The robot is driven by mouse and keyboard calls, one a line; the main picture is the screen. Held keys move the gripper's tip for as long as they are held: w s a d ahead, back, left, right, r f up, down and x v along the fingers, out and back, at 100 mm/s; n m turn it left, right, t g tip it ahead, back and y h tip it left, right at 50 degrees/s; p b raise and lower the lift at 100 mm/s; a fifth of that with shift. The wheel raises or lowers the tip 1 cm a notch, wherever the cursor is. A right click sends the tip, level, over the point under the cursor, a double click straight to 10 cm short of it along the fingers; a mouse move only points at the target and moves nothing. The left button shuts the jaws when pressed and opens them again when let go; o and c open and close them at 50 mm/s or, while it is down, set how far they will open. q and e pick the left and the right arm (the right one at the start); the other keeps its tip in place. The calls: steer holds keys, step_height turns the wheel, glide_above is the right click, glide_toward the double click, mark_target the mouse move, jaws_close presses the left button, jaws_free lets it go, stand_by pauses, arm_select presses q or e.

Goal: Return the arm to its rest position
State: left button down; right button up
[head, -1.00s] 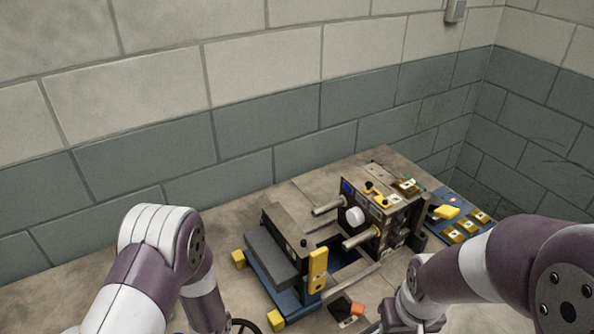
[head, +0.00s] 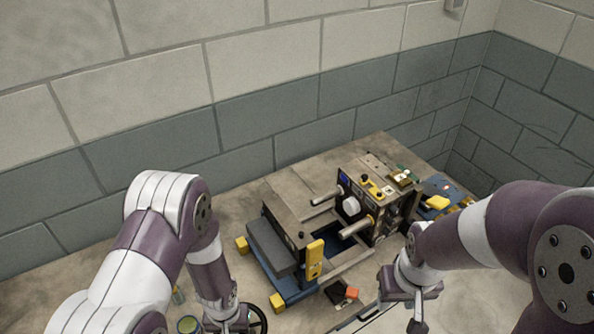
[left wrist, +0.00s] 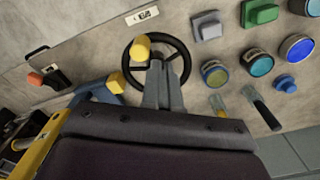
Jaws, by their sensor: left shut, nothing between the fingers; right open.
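My left arm (head: 165,225) comes in from the left in the head view, its hand low at the bottom edge near a black handwheel (head: 257,320). In the left wrist view my left gripper (left wrist: 158,75) is shut and empty, its fingers in front of the handwheel (left wrist: 185,60) with its yellow knob (left wrist: 140,46); I cannot tell whether they touch it. My right arm (head: 470,235) comes in from the right. Its gripper (head: 413,312) points down near the bench front, right of the mould, open with nothing seen in it; its fingertips are partly hidden.
A split mould (head: 295,205) with steel pillars stands on a blue base mid-bench. A black and orange item (head: 352,294) lies before it. A block wall (head: 250,85) closes the back.

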arm_select(q)
steer(key=shift+f, duration=0.1)
steer(key=s+a+r+b, duration=0.1)
steer(key=r, duration=0.8)
steer(key=s+a+r+t+b, duration=0.1)
steer(key=a+r+b, duration=0.1)
steer(key=r, duration=0.6)
steer(key=shift+r+m+b, duration=0.3)
steer(key=shift+r, duration=0.05)
steer(key=shift+s+a, duration=0.1)
steer(key=shift+s, duration=0.1)
steer(key=shift+w, duration=0.15)
